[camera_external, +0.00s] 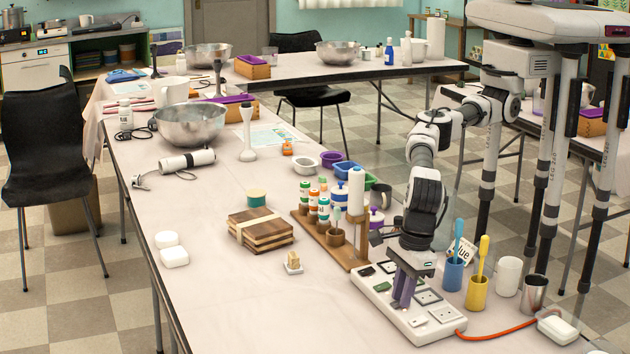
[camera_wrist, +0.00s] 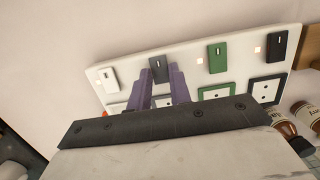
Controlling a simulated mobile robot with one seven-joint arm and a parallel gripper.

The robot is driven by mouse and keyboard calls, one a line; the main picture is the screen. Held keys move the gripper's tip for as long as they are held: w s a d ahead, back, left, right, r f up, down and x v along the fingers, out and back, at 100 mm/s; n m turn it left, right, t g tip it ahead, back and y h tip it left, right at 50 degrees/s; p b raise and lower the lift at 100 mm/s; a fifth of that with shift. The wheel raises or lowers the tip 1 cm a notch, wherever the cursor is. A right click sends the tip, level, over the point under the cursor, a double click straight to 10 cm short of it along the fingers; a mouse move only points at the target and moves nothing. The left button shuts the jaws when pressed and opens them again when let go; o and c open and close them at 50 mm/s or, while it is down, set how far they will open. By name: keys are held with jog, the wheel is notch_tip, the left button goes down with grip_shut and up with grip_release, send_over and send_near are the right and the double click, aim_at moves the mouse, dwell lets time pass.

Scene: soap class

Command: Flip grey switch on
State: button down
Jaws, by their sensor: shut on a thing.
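A white power strip (camera_external: 436,333) lies on the table below my arm. It shows a row of switches and sockets and also fills the middle of the wrist view (camera_wrist: 132,68). The grey switch (camera_wrist: 158,67) stands between the white switch (camera_wrist: 109,77) and the green switch (camera_wrist: 217,57); a black switch (camera_wrist: 280,44) is at the far right. My gripper (camera_external: 403,302) points down onto the strip. In the wrist view its purple fingers (camera_wrist: 161,78) are closed about the lower part of the grey switch, which they partly hide. In the external view the grey switch is hidden.
A wooden rack with bottles (camera_external: 330,238) stands just behind the strip. Blue cup (camera_external: 453,274) and yellow cup (camera_external: 476,293) holding brushes stand to its right. An orange cord (camera_external: 500,333) leaves the strip's right end. The table's front left is clear.

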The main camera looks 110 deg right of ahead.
jog(key=shift+w+r, duration=0.1)
dwell(0.3)
jog(key=c, duration=1.3)
grip_release()
jog(key=r, duration=0.4)
jog(key=s+r+b, duration=0.1)
jog(key=r, duration=0.4)
jog(key=s+r+b, duration=0.1)
jog(key=r, duration=0.3)
jog(key=shift+r, duration=0.3)
